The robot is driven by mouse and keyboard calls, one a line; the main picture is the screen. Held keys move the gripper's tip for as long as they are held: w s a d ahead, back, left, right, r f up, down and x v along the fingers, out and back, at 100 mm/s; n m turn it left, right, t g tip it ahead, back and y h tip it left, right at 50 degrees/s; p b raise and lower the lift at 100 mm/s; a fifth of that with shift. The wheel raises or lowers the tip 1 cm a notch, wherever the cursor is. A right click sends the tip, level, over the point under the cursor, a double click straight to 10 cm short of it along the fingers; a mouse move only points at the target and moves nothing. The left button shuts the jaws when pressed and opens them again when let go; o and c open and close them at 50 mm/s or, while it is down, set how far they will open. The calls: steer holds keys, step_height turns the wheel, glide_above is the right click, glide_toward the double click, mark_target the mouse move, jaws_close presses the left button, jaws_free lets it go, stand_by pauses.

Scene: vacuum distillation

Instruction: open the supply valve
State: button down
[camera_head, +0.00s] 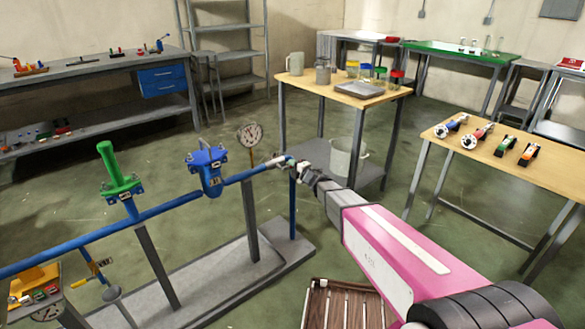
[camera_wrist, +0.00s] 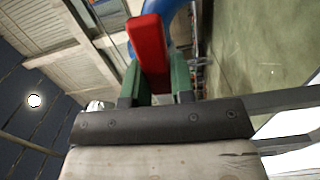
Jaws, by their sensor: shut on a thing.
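In the wrist view a red valve handle (camera_wrist: 150,42) lies between the two green fingers of my gripper (camera_wrist: 159,80), which is shut on it. A blue pipe (camera_wrist: 183,22) curves just behind the handle. In the head view my gripper (camera_head: 306,172) is at the right end of the blue pipe line (camera_head: 163,208), beside its upright blue end pipe (camera_head: 292,205). The red handle cannot be made out there, and the valve body is largely hidden by my gripper.
A blue fitting (camera_head: 209,170), a pressure gauge (camera_head: 250,135) and a green-topped fitting (camera_head: 118,172) stand along the pipe line. A wooden table (camera_head: 340,92) with jars is behind; another table (camera_head: 480,165) with tools is at right. Green floor between them is open.

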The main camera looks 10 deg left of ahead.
stand_by(0.3)
steer(key=c, duration=1)
jaws_free()
steer(key=shift+o, duration=0.2)
steer(key=v, duration=1)
steer(key=shift+s+d, duration=0.25)
steer(key=shift+s, duration=0.05)
steer(key=shift+d, duration=0.1)
